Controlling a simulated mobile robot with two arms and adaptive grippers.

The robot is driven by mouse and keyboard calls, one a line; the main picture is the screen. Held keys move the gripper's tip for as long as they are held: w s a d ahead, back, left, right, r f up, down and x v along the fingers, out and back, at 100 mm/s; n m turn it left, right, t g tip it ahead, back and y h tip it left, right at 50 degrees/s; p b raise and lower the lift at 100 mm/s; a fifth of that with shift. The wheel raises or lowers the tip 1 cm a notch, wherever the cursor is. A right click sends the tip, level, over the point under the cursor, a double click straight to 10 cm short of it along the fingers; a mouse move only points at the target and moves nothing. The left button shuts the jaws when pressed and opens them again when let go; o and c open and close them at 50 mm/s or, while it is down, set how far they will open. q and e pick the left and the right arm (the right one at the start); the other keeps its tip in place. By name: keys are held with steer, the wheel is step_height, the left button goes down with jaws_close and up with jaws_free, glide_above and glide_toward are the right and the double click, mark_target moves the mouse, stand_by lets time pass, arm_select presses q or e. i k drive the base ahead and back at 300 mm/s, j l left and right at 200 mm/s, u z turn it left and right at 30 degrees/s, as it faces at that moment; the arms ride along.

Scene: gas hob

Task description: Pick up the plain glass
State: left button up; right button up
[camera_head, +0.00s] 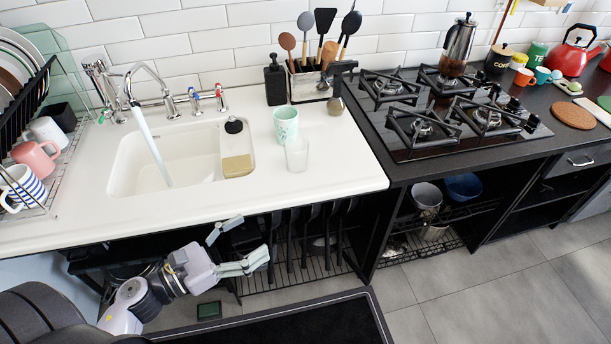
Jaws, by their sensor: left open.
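The plain glass (297,155) is clear and stands upright on the white counter, right of the sink and near the front. A pale green patterned cup (286,124) stands just behind it. My left gripper (252,238) is below and in front of the counter's front edge, lower and to the left of the glass. Its two fingers are spread apart with nothing between them. It is clear of the glass. My right gripper is out of view.
The white counter (340,178) is bare to the right of the glass. The sink (190,150) with running water lies to the left. A black bottle (275,82) and a utensil holder (308,82) stand behind. The gas hob (440,118) is to the right.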

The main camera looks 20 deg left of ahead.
mark_target(296, 148)
steer(key=i+l+u, duration=0.1)
steer(key=i+u, duration=0.2)
steer(key=i+l+u, duration=0.3)
steer(key=i, duration=0.2)
steer(key=i+j, duration=0.05)
